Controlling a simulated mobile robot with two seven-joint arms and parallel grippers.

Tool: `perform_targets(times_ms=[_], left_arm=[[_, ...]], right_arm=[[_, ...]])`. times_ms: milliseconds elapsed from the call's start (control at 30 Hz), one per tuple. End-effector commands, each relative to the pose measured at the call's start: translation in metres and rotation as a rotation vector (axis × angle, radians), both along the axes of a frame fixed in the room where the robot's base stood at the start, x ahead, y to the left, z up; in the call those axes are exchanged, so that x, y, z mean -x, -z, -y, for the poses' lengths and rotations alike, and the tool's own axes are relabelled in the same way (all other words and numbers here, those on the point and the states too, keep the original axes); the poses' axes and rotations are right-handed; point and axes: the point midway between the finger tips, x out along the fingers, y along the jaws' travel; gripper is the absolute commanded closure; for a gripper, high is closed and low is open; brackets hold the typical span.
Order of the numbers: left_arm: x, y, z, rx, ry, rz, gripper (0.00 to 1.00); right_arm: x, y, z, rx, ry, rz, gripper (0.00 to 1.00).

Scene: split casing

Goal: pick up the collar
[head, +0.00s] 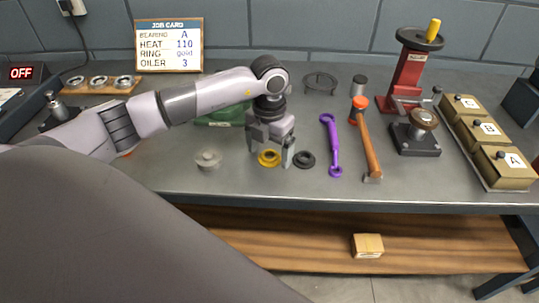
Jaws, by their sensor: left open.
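A gold ring-shaped part (268,159) lies flat on the grey bench, and a dark ring (304,159) lies just right of it. I cannot tell for certain which one is the collar. My left gripper (271,154) points down over the gold ring. Its jaws are open, with one finger on each side of the ring as seen here. The right finger partly covers the gap between the two rings. Whether the fingers touch the gold ring cannot be told. My right gripper is not in view.
A grey knobbed disc (208,159) lies to the left. A purple wrench (331,145) and a hammer (367,140) lie to the right. Behind them stands a red press (407,75). Lettered boxes (503,166) line the right end. The bench's front strip is clear.

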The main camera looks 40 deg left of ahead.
Motion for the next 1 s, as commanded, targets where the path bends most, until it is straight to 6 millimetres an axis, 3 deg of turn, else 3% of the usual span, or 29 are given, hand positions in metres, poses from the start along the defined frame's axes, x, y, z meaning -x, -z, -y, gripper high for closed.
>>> perform_targets(times_ms=[200, 400, 767, 1000], left_arm=[[0.0, 0.001, 0.0, 0.0, 0.001, 0.0, 0.11], [0.0, 0.001, 0.0, 0.0, 0.0, 0.0, 0.72], [0.0, -0.003, 0.0, 0.0, 0.0, 0.002, 0.72], [-0.001, -0.03, 0.0, 0.001, 0.001, 0.005, 0.72]], right_arm=[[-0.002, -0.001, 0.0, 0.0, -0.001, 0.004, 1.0], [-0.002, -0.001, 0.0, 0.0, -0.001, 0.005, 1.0], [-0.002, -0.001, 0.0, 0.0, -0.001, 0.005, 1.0], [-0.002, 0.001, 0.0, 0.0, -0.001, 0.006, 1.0]])
